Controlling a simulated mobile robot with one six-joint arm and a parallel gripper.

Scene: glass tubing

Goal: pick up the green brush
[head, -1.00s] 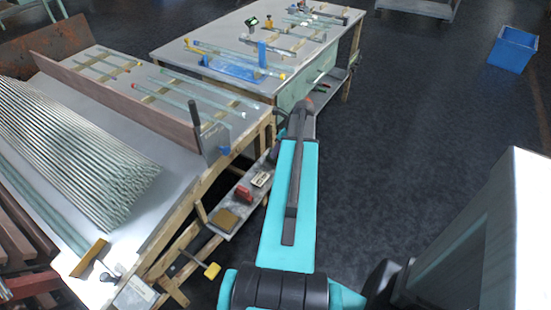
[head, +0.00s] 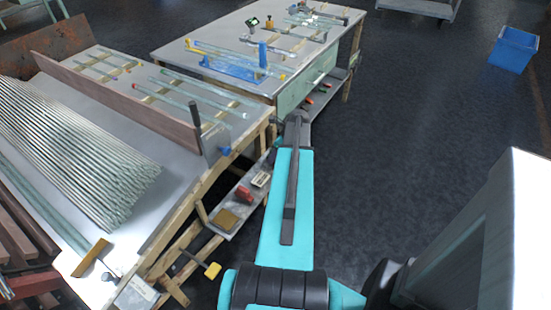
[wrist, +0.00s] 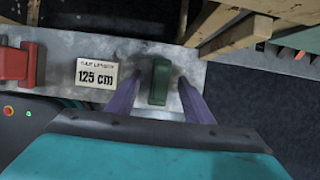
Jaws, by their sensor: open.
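The green brush (wrist: 159,82) shows in the wrist view as a small dark green block on a grey metal shelf (wrist: 60,45). My gripper (wrist: 157,88) is open, with one purple finger on each side of the brush. Gaps show between the fingers and the brush, and I cannot tell how far above the shelf the fingertips are. In the head view my arm (head: 290,200) reaches toward the low shelf (head: 240,200) beside the workbench. The brush and my fingers cannot be made out there.
A "125 cm" sign (wrist: 96,72) lies left of the brush, with a red tool (wrist: 18,64) farther left. Wooden beams (wrist: 230,25) of the bench frame run close on the right. The workbench (head: 150,140) holds glass tubes. Open floor (head: 420,120) lies to the right.

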